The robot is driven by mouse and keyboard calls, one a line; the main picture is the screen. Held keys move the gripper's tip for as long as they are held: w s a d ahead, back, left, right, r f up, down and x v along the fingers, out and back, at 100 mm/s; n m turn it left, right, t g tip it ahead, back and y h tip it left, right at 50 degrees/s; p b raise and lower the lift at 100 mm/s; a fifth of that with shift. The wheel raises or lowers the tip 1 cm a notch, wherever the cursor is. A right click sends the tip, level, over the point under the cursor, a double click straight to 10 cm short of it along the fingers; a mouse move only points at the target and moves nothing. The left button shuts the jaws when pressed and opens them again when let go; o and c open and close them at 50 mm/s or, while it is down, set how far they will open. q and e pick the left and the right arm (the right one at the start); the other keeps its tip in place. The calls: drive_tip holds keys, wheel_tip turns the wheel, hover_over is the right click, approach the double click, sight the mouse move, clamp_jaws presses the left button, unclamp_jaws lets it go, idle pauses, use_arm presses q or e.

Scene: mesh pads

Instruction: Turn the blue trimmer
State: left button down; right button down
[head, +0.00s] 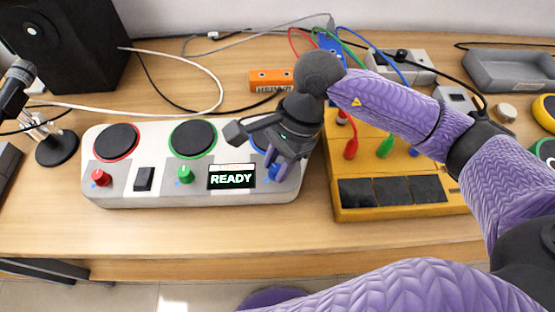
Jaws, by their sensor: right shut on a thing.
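The white pad console (130,194) lies on the wooden table, left of centre. It carries a red trimmer (101,177), a green trimmer (185,174) and, at its right end, a blue trimmer (275,171). A small screen (231,177) left of the blue trimmer reads READY. My right gripper (276,168) comes down over the right end of the console and is shut on the blue trimmer. Its fingers and wrist hide part of the trimmer and most of the blue-rimmed pad behind it. My left gripper is not in view.
A yellow device (395,207) with dark pads and coloured plugs stands close to the console's right. An orange box (271,80) lies behind. A black speaker (65,40) and a microphone (18,85) are at the left. A grey tray (510,71) is at the back right. Cables cross the back.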

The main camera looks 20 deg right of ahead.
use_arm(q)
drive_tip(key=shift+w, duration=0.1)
use_arm(e)
drive_tip(key=shift+c, duration=2)
unclamp_jaws()
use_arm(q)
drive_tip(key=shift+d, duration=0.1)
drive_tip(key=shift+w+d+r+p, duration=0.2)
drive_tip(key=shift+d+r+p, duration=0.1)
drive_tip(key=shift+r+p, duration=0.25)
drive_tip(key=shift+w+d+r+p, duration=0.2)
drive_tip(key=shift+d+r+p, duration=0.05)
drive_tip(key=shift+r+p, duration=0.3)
use_arm(e)
drive_tip(key=v, duration=1)
drive_tip(key=shift+f, duration=0.1)
